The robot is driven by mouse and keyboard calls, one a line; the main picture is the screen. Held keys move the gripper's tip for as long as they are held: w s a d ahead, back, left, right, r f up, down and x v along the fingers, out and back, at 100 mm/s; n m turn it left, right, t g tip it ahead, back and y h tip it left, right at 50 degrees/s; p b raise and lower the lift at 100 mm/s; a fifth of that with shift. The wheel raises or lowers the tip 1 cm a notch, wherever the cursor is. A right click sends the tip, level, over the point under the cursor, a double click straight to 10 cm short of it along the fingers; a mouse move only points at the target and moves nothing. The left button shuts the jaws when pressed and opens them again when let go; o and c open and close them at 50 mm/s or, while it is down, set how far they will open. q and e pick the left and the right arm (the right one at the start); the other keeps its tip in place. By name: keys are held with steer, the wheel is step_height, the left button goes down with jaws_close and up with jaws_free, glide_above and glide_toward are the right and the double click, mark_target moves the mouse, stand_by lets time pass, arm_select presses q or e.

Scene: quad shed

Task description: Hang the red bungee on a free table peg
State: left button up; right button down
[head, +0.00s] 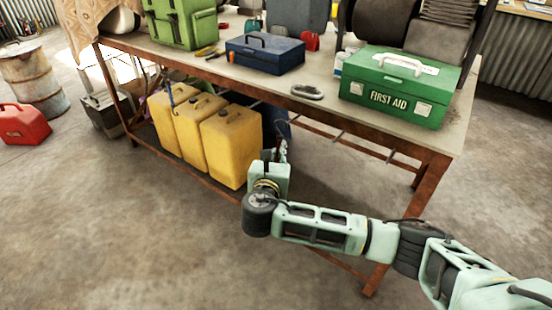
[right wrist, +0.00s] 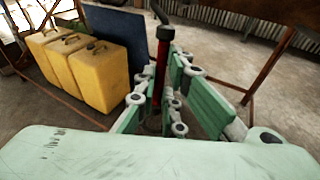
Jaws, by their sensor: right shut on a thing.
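The red bungee (right wrist: 161,72) stands upright between the fingers of my right gripper (right wrist: 165,100) in the right wrist view, with a dark hook at its top. My right gripper (head: 281,152) is shut on it in front of the table's near edge, below the tabletop. The table (head: 325,97) has a rusty frame. Short pegs stick out of its front rail, one peg (head: 338,137) and another peg (head: 390,154) to the right of my gripper, both looking bare. A blue cord (head: 171,96) hangs at the rail on the left. My left gripper is out of view.
Yellow jerrycans (head: 229,147) stand on the low shelf left of my gripper. A green first aid box (head: 402,86), a blue toolbox (head: 265,54) and a carabiner (head: 307,91) lie on top. The floor in front is clear.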

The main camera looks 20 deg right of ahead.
steer(key=shift+w+d, duration=0.1)
steer(key=shift+d, duration=0.1)
steer(key=shift+w+d+b, duration=0.3)
steer(key=shift+b, duration=0.15)
steer(key=shift+w+d+f+b, duration=0.1)
steer(key=shift+d+f+b, duration=0.1)
steer(key=shift+b, duration=0.2)
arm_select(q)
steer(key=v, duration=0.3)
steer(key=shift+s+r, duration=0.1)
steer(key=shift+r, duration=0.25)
arm_select(e)
steer(key=shift+w+d+f, duration=0.55)
steer(key=shift+w+d, duration=0.05)
steer(key=shift+d, duration=0.15)
steer(key=shift+f, duration=0.1)
